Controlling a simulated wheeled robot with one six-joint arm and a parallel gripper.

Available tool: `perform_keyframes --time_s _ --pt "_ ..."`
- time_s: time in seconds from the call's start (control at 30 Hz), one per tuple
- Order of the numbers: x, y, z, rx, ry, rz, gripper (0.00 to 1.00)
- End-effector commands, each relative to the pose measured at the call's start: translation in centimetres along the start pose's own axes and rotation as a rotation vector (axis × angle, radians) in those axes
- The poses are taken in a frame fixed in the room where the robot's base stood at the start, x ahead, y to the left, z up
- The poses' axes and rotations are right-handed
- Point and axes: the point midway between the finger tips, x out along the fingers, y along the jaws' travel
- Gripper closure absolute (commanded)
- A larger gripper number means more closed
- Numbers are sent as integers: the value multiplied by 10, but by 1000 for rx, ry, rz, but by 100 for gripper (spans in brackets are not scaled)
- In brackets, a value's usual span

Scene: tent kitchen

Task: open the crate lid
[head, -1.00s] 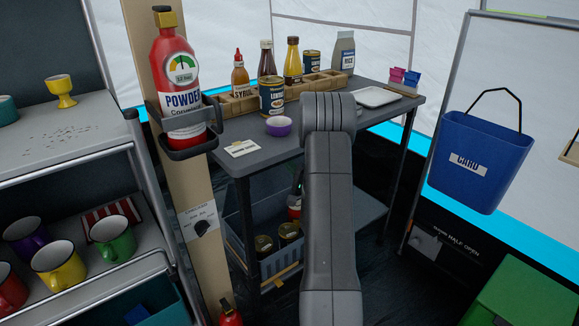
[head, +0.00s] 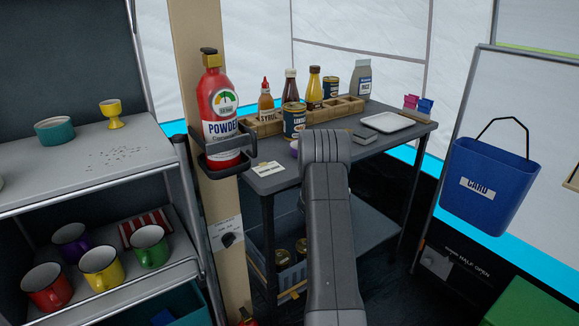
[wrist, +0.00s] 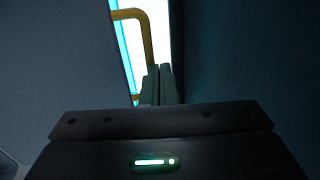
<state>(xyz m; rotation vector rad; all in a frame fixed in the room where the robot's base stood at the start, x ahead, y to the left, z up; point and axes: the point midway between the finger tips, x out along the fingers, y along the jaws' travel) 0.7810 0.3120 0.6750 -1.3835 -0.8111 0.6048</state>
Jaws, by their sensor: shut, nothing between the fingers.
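My gripper (wrist: 160,84) shows in the wrist view with its two fingers together and nothing between them. Dark, plain surfaces stand close on both sides of it. A yellow bent bar (wrist: 131,14) shows beyond the fingers, at upper left against a bright strip. In the head view my own arm hides the fingers. A blue-grey crate (head: 293,276) with cans in it is on the lower shelf of the table, partly behind my arm. A green box (head: 525,305) is cut off at the lower right. I cannot make out a crate lid for certain.
The grey table (head: 290,183) holds bottles, cans and a white tray (head: 388,122). A red powder extinguisher (head: 219,115) hangs on the post at left. A shelf with mugs (head: 100,268) stands at far left. A blue bin (head: 487,185) hangs at right.

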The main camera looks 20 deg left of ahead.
Motion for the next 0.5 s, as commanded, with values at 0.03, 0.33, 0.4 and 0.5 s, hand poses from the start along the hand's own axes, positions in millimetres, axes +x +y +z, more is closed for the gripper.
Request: perform_keyframes --time_s 0.03,0.33,0.4,0.5 --pt "2 0 -1 -1 0 -1 100" --pt "2 0 -2 0 1 0 100" --pt "2 0 -2 0 1 0 100" --pt "-2 0 -2 0 1 1 100"
